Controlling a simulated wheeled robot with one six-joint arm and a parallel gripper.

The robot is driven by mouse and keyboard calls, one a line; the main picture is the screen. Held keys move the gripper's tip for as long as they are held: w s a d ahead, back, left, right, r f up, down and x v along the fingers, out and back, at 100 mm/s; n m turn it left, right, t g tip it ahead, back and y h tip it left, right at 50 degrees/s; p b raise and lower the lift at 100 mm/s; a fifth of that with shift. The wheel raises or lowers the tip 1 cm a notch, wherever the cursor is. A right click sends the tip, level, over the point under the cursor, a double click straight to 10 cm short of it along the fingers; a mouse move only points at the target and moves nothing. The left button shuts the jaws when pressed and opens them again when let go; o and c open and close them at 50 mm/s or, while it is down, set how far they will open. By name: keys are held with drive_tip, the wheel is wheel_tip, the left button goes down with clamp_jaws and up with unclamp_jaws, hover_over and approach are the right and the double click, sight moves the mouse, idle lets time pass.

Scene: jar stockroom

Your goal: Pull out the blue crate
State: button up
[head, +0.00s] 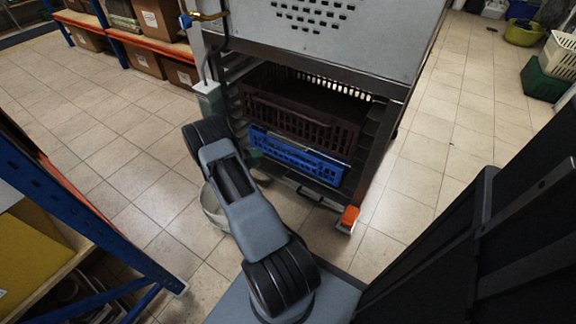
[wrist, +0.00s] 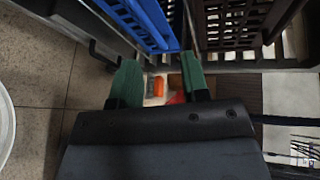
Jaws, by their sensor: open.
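The blue crate (head: 297,157) sits low in a grey metal rack, below a brown crate (head: 300,118). In the wrist view the blue crate (wrist: 146,18) is at the top centre, with the brown crate (wrist: 238,22) to its right. My gripper (wrist: 159,74) has green fingers spread apart with nothing held between them. The near edge of the blue crate shows just beyond the gap between the fingertips. I cannot tell whether it touches either finger. In the head view my arm hides most of the gripper, near the left end of the blue crate.
The grey rack (head: 377,145) has an orange corner piece (head: 348,216) at its foot. A pale round container (head: 214,208) stands on the floor beside my arm. Blue-framed shelving (head: 75,215) is close on the left. Tiled floor is clear right of the rack.

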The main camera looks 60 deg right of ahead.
sight(288, 155)
drive_tip(key=s+d+f+n+b, duration=0.1)
drive_tip(key=s+d+f, duration=0.1)
drive_tip(key=d, duration=0.2)
drive_tip(key=s+d+f+b, duration=0.2)
drive_tip(key=d+f, duration=0.1)
drive_tip(key=d, duration=0.2)
drive_tip(key=s+d+f+n+h+b, duration=0.1)
drive_tip(key=s+d+f+b, duration=0.1)
drive_tip(key=d, duration=0.3)
drive_tip(key=shift+f+n, duration=0.3)
drive_tip(key=shift+c, duration=0.4)
clamp_jaws()
